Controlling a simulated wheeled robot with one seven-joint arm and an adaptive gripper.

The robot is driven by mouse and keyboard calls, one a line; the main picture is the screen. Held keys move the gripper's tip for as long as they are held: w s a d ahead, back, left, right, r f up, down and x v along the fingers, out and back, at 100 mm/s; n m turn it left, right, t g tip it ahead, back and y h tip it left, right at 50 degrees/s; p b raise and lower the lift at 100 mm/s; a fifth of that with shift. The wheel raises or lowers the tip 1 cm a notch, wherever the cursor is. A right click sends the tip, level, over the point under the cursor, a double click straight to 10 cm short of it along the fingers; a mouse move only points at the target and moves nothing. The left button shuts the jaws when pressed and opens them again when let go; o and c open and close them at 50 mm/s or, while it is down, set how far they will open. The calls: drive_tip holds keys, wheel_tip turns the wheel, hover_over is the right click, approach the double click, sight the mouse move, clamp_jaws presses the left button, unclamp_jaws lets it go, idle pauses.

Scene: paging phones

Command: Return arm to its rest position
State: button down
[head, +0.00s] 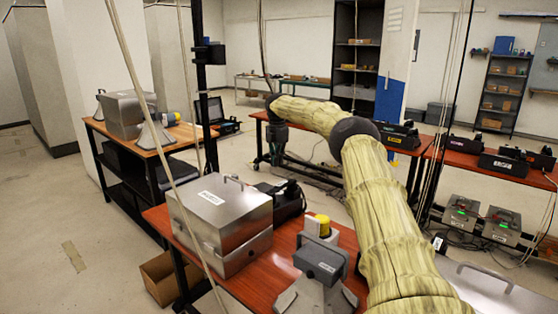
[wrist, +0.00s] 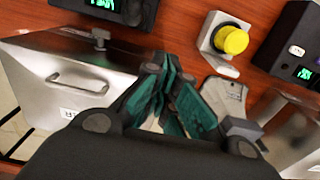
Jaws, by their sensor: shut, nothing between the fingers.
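My arm (head: 378,185) wears a pale yellow-green sleeve with dark joints. It reaches from the lower right of the head view up and over to the left. My gripper (head: 277,155) hangs down at its far end, apart from the tabletops. In the wrist view my gripper (wrist: 172,100) has its green finger pads together, with nothing seen held between them. Below it are a silver box with a handle (wrist: 75,85) and a yellow button on a grey-white base (wrist: 234,40).
Close in front, a red-brown table (head: 258,283) carries a silver box (head: 220,215), a black phone (head: 288,200), a yellow-topped button unit (head: 322,225) and a grey device (head: 320,262). A wooden table (head: 178,140) stands left. Cables hang in front. Floor at lower left is mostly clear.

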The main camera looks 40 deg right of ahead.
drive_tip(key=shift+d+r, duration=0.5)
